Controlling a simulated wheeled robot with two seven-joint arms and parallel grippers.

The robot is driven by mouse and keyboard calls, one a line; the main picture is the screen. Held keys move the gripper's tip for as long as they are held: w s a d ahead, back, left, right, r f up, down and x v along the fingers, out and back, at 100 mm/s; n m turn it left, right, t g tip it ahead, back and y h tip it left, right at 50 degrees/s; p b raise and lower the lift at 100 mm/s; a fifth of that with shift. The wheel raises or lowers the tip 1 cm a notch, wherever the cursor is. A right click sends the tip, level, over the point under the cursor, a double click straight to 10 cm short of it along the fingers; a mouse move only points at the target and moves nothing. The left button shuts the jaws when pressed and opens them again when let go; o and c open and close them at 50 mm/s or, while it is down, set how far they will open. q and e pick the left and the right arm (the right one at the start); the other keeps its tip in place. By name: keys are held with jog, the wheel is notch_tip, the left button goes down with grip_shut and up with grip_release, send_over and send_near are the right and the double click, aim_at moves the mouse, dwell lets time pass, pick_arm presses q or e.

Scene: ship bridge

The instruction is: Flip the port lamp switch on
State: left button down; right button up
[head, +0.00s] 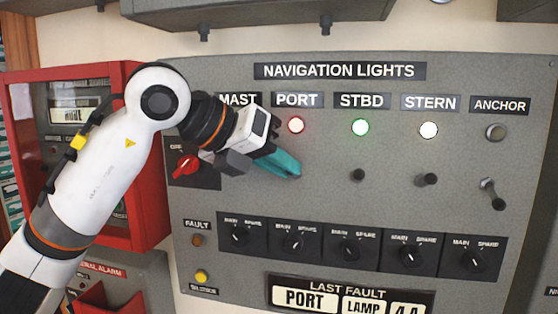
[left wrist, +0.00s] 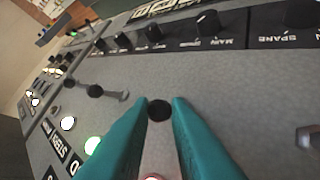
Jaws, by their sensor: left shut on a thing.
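The PORT label (head: 297,100) is on the grey navigation lights panel (head: 225,75). The port lamp (head: 296,125) below it glows red; its edge shows at the bottom of the left wrist view (left wrist: 152,178). My left gripper (head: 297,174), with teal fingers, is at the panel just below this lamp. In the left wrist view (left wrist: 165,102) its fingers are shut on the port lamp switch (left wrist: 159,110), whose dark round end shows between the tips. In the head view the gripper hides this switch. My right gripper is not in view.
The starboard switch (head: 357,175), stern switch (head: 427,180) and anchor switch (head: 494,195) stick out to the right. Main/spare knobs (head: 295,241) run along below. A red cabinet (head: 125,215) stands at left. The starboard and stern lamps are lit; the anchor lamp (head: 496,132) is dark.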

pick_arm(q)
jog(key=shift+r, duration=0.1)
jog(key=c, duration=1.4)
grip_release()
jog(key=shift+o, duration=0.2)
jog(key=b+v, duration=0.3)
jog(key=v, duration=0.9)
jog(key=shift+w, duration=0.1)
